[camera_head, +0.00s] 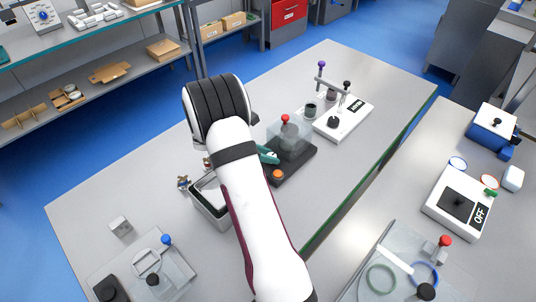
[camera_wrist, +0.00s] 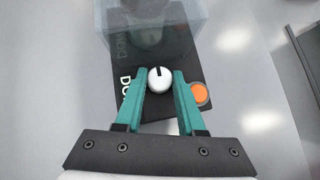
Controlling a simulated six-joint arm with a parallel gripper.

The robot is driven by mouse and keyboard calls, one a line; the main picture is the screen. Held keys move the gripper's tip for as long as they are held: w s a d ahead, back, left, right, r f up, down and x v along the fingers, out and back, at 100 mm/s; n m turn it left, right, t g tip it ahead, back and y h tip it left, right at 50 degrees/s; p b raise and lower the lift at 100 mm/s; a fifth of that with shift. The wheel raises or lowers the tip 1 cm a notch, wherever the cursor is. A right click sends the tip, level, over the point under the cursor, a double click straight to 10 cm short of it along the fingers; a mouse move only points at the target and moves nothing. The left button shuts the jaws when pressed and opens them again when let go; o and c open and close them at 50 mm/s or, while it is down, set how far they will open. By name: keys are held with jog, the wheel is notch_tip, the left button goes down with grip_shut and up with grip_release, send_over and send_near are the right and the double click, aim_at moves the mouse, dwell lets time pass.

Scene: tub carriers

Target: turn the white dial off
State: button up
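The white dial (camera_wrist: 160,82) sits on a black base (camera_wrist: 125,72) and has a black mark on its upper side in the wrist view. My gripper (camera_wrist: 160,76) has teal fingers that stand apart, one on each side of the dial. I cannot tell whether they touch it. In the camera_head view my gripper (camera_head: 267,154) is over the near left part of the black base (camera_head: 300,165), and my arm hides the dial there.
An orange button (camera_wrist: 200,94) is close beside the right finger. A clear box (camera_wrist: 150,25) with a red knob (camera_head: 285,118) stands on the same base. A metal bin (camera_head: 208,200) is left of my arm; a white fixture with posts (camera_head: 352,115) stands behind right.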

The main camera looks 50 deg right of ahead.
grip_shut()
jog(key=shift+w+d+m+g+y, duration=0.15)
jog(key=shift+m+g, duration=0.25)
jog(key=shift+m, duration=0.2)
jog(key=shift+w+a+m+g+y, duration=0.15)
jog(key=shift+m+g, duration=0.25)
jog(key=shift+m, duration=0.2)
jog(key=shift+s+d+m+g+y, duration=0.1)
jog(key=shift+m+g+y, duration=0.4)
jog(key=shift+m+g, duration=0.45)
jog(key=o, duration=0.7)
grip_release()
jog(key=shift+c, duration=0.2)
jog(key=shift+t, duration=0.25)
